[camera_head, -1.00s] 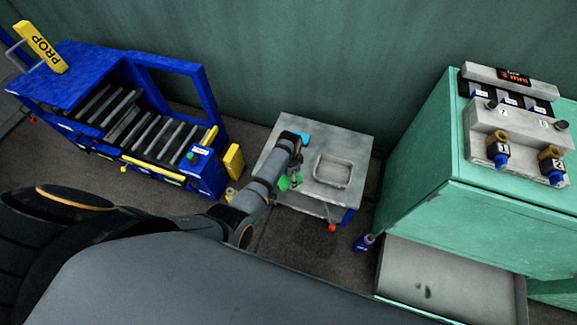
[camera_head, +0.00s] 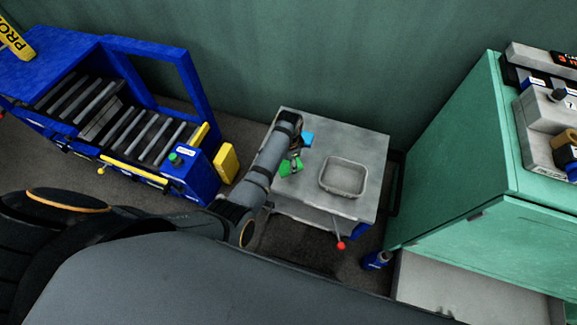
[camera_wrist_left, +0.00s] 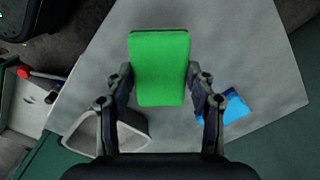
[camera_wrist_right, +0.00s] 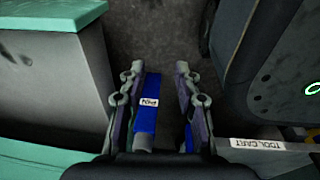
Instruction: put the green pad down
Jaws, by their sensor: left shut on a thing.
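The green pad (camera_head: 291,167) is held by my left gripper (camera_head: 296,158) over the left part of the grey cart top (camera_head: 310,202). In the left wrist view the pad (camera_wrist_left: 160,68) sits between the two fingers of my left gripper (camera_wrist_left: 160,78), with the cart top behind it. I cannot tell how high the pad is above the top. My right gripper (camera_wrist_right: 160,70) shows only in its own wrist view. Its fingers are apart, with dark floor and a blue labelled bottle (camera_wrist_right: 146,103) in view between them.
A grey tray (camera_head: 343,190) stands on the cart, right of the pad. A blue pad (camera_head: 307,138) lies behind my left gripper. A blue roller machine (camera_head: 187,75) stands left and a green cabinet (camera_head: 450,160) right. A blue bottle (camera_head: 376,260) stands on the floor.

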